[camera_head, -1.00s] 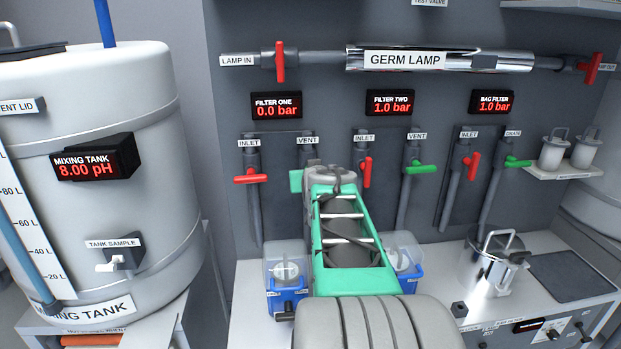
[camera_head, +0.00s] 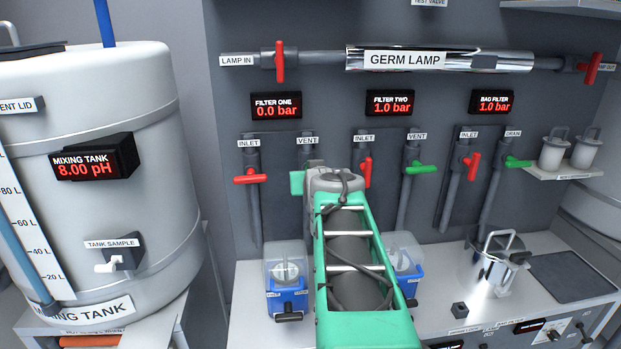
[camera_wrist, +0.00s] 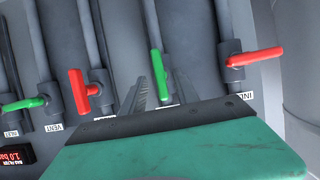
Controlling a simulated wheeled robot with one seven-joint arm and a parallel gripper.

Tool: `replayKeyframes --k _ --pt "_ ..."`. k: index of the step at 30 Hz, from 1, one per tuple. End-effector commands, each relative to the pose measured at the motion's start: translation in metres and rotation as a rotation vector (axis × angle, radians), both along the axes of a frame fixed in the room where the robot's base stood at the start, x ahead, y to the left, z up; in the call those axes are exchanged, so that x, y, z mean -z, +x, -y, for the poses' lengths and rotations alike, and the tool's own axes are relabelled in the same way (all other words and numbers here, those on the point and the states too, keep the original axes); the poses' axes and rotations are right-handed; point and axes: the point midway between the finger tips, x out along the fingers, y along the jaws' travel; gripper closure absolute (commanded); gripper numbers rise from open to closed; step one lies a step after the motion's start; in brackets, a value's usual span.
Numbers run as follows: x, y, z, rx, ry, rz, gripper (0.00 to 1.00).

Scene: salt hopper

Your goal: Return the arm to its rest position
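My arm rises from the bottom centre of the head view. Its green and grey links stand in front of the filter panel (camera_head: 229,120). The wrist end is near the filter one vent pipe, and the fingers are hidden there. In the wrist view my gripper (camera_wrist: 162,92) shows two serrated fingers with a gap between them. The green filter one vent handle (camera_wrist: 157,66) shows in that gap, beyond the fingers. I cannot tell how far away it is. Nothing is seen held.
The red filter one inlet handle (camera_head: 250,179), red filter two inlet handle (camera_head: 367,172) and green vent handle (camera_head: 421,169) flank my wrist. Blue-based containers (camera_head: 286,283) stand on the counter. The mixing tank (camera_head: 95,215) fills the left. A metal pot (camera_head: 497,262) stands right.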

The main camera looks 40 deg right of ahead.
Motion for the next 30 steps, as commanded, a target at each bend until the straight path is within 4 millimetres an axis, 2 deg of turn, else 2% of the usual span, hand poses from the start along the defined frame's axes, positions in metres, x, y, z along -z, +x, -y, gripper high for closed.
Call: replayKeyframes --k 3,6,20,23,26,28,30 --pt "-0.008 -0.018 -0.012 0.002 -0.002 0.001 0.64" --pt "-0.012 -0.027 -0.018 0.001 0.000 0.000 0.64" --pt "-0.013 -0.028 -0.025 -0.008 0.007 -0.010 0.64" --pt "-0.002 -0.021 -0.057 -0.063 0.048 -0.066 0.64" --pt "0.024 -0.018 -0.123 -0.172 0.124 -0.196 0.64" --pt "0.047 -0.027 -0.180 -0.264 0.181 -0.321 0.64" --pt "0.069 -0.049 -0.234 -0.355 0.224 -0.459 0.64"
